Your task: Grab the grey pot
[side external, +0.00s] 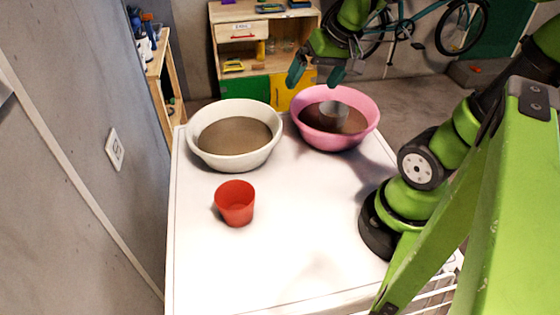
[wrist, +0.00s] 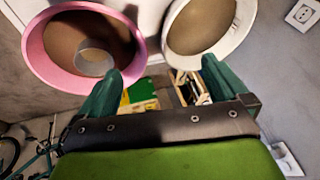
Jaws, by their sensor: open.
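My gripper (side external: 316,79) is open and empty, above and behind the pink basin in the side view. Its two dark green fingers point down, apart from the pot. In the wrist view my gripper (wrist: 158,80) has its fingers spread, with the pot beyond the left finger.
A white basin (side external: 190,146) with a brown bottom stands left of the pink one. A red pot (side external: 235,204) stands in front of it. The front of the white table (side external: 270,265) is clear. A shelf (side external: 262,62) and a bicycle (side external: 400,27) are behind.

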